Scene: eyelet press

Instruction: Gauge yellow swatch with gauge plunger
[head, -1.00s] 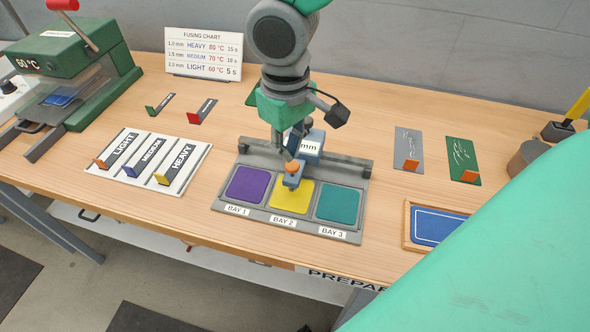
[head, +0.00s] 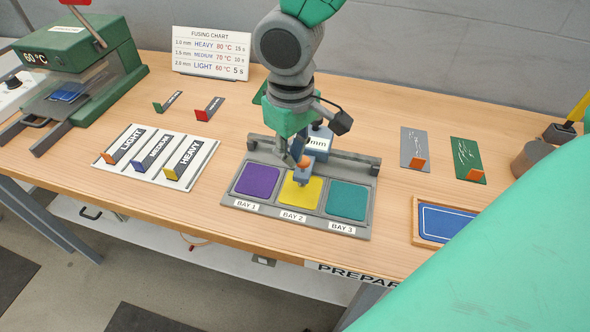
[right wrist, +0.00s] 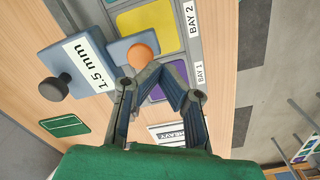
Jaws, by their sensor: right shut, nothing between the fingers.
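The yellow swatch (head: 296,194) lies in bay 2 of the grey bay tray (head: 265,208), between a purple swatch (head: 258,181) and a teal one (head: 347,201). The blue-grey gauge (head: 318,144) stands behind it, its foot reaching over the swatch's back part. The orange plunger (head: 304,161) tops that foot. In the right wrist view the gauge (right wrist: 79,63) reads 1.5 mm. My right gripper (head: 300,160) is shut and empty, pointing down at the plunger. In the wrist view its tips (right wrist: 160,70) are right beside the plunger (right wrist: 142,54); contact cannot be told. My left gripper is out of view.
A board with light, medium and heavy tabs (head: 205,160) lies left of the tray. The green press (head: 90,50) stands far left, the fusing chart (head: 211,52) behind. Grey and green cards (head: 413,140) and a framed blue mat (head: 443,223) are to the right.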

